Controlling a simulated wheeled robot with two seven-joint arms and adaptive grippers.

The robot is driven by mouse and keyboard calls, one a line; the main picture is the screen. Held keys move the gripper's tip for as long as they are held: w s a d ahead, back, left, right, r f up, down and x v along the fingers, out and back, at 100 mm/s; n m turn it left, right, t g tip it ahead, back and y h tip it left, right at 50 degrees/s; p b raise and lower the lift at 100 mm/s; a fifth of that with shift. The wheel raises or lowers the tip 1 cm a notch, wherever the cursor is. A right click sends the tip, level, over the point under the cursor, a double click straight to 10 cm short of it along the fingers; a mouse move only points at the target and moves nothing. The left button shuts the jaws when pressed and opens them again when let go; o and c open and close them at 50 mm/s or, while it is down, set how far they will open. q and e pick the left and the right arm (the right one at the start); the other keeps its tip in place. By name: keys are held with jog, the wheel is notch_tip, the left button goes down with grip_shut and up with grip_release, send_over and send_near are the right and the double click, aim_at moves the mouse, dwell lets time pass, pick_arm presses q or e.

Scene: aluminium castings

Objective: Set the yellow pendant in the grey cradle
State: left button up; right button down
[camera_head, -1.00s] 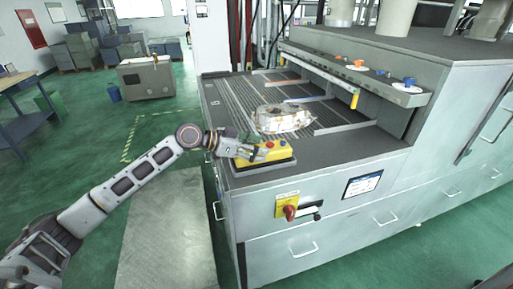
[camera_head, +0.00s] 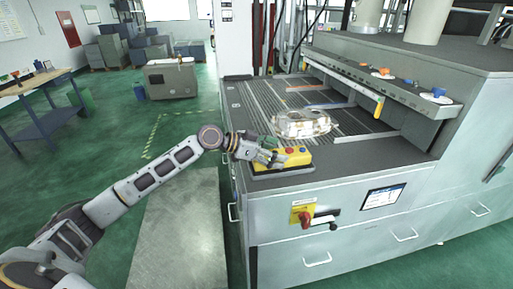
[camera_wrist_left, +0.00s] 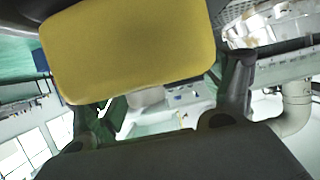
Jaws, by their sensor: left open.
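The yellow pendant (camera_head: 298,156) is a yellow box with coloured buttons on top. It is at the front left corner of the machine's bed, level, on a dark grey base that I take for the grey cradle (camera_head: 284,170). How deep it sits there I cannot tell. My left gripper (camera_head: 277,161) is open at the pendant's left side, its fingers overlapping the box in the head view. In the left wrist view the pendant's plain yellow face (camera_wrist_left: 130,45) fills the upper middle, beyond the spread fingers (camera_wrist_left: 165,105). Contact is unclear. My right gripper is out of view.
A shiny aluminium casting (camera_head: 303,123) lies on the slatted bed just behind the pendant. A shelf (camera_head: 380,80) with small coloured items overhangs the bed's right side. A red rotary switch (camera_head: 305,217) is on the machine's front.

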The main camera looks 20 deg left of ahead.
pick_arm(q)
jog(key=shift+s+a+r, duration=0.15)
jog(key=shift+s+a, duration=0.1)
jog(key=shift+a, duration=0.2)
jog(key=b+v, duration=0.1)
jog(key=v, duration=0.2)
jog(key=shift+s+a+r, duration=0.1)
jog(key=shift+s+a, duration=0.05)
jog(key=shift+a, duration=0.05)
jog(key=shift+b+v, duration=0.35)
jog(key=shift+v, duration=0.8)
jog(key=b+v, duration=0.1)
jog(key=v, duration=0.4)
jog(key=shift+r, duration=0.1)
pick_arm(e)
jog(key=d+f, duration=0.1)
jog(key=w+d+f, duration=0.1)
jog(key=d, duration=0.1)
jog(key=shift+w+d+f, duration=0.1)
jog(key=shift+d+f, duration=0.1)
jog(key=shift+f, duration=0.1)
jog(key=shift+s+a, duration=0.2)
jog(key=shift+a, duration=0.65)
